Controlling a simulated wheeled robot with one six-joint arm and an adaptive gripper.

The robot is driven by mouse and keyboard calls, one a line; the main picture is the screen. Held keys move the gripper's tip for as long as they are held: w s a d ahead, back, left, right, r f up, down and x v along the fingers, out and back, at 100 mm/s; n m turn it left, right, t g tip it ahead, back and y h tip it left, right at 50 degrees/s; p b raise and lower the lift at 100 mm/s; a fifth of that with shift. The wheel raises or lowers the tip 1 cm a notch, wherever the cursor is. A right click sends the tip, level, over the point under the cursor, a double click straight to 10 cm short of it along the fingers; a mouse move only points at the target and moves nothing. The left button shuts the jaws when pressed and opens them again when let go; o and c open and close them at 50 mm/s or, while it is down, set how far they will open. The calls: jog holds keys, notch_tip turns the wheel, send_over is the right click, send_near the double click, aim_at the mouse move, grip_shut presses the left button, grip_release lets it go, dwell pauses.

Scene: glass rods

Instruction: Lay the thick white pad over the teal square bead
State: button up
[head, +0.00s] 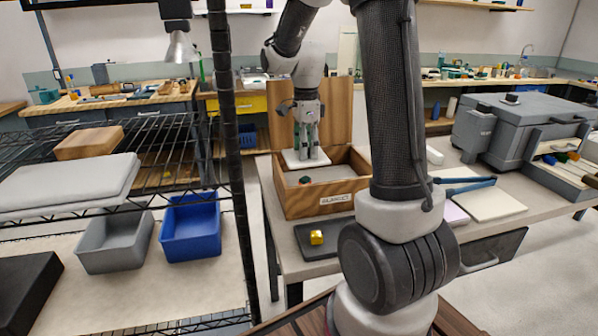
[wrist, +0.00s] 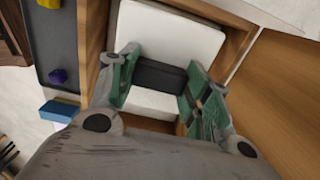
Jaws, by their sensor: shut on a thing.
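The thick white pad (head: 291,159) has a dark grip bar (wrist: 158,74) across its top. My gripper (head: 306,152) is shut on this bar, with one green-padded finger at each end, and it also shows in the wrist view (wrist: 158,80). The pad looks about level, over the back left part of the open wooden box (head: 318,209); I cannot tell its exact height. A small dark teal bead (head: 305,180) lies inside the box, nearer the front left corner, apart from the pad in the picture. I cannot see the bead in the wrist view.
The box's wooden lid (head: 342,115) stands upright behind it. A dark tray (head: 337,243) in front holds a yellow piece (head: 316,237). To the right lie a pale board (head: 493,203) and blue-handled pliers (head: 468,184). A grey case (head: 515,129) stands farther right.

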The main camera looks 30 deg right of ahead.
aim_at(305, 178)
jog(key=shift+f, duration=3.1)
jog(key=shift+f, duration=0.15)
jog(key=o, duration=1)
